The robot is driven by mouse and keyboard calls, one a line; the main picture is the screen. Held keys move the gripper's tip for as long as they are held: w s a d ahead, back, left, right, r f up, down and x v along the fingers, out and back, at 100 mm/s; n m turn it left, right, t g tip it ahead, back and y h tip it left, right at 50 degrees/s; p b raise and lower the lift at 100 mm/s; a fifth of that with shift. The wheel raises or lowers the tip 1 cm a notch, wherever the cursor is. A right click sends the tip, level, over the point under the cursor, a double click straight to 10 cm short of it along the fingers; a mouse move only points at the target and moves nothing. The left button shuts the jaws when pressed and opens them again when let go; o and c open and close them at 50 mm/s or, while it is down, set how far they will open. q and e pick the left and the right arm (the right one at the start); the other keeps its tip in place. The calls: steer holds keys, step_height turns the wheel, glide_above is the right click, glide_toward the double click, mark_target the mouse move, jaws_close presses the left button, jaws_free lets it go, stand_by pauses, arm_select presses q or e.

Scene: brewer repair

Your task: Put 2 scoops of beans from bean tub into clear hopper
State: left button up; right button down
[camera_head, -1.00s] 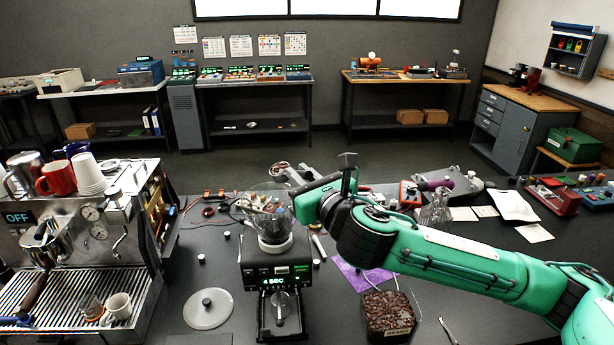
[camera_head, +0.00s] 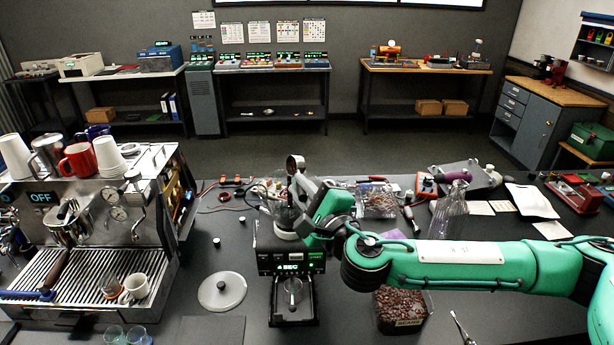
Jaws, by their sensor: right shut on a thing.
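The bean tub (camera_head: 402,310), a clear box of dark brown beans with a label, stands at the lower right of the table. The clear hopper (camera_head: 277,214) sits on top of the black grinder (camera_head: 290,262), partly hidden behind my right gripper. My right gripper (camera_head: 300,188) is over the hopper, shut on what looks like the metal scoop (camera_head: 295,163). The scoop's round cup stands up above the fingers, tilted on edge. Whether beans are in the scoop or hopper cannot be told. My left gripper is out of view.
A round clear lid (camera_head: 222,291) lies left of the grinder. The espresso machine (camera_head: 90,225) with cups fills the left side. A clear bag (camera_head: 376,200) and a glass flask (camera_head: 448,208) stand behind my right arm. Small glasses (camera_head: 125,335) are at the front left.

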steer(key=n, duration=0.1)
steer(key=f+n+p, duration=0.1)
steer(key=n, duration=0.1)
steer(key=n+p, duration=0.1)
steer(key=n, duration=0.1)
steer(key=shift+s+a+f+g+y, duration=0.2)
steer(key=shift+a+g+y, duration=0.1)
steer(key=shift+y, duration=0.1)
steer(key=shift+s+a+f+n+g+y, duration=0.15)
steer(key=shift+f+n, duration=0.3)
steer(key=shift+n, duration=0.8)
steer(key=shift+a+f+n+g+y, duration=0.15)
steer(key=shift+f+n, duration=0.25)
steer(key=shift+n, duration=0.9)
steer(key=shift+s+a+f+n+y, duration=0.15)
steer(key=shift+f+n, duration=0.3)
steer(key=shift+n, duration=0.8)
steer(key=shift+w, duration=0.1)
steer(key=shift+f, duration=0.1)
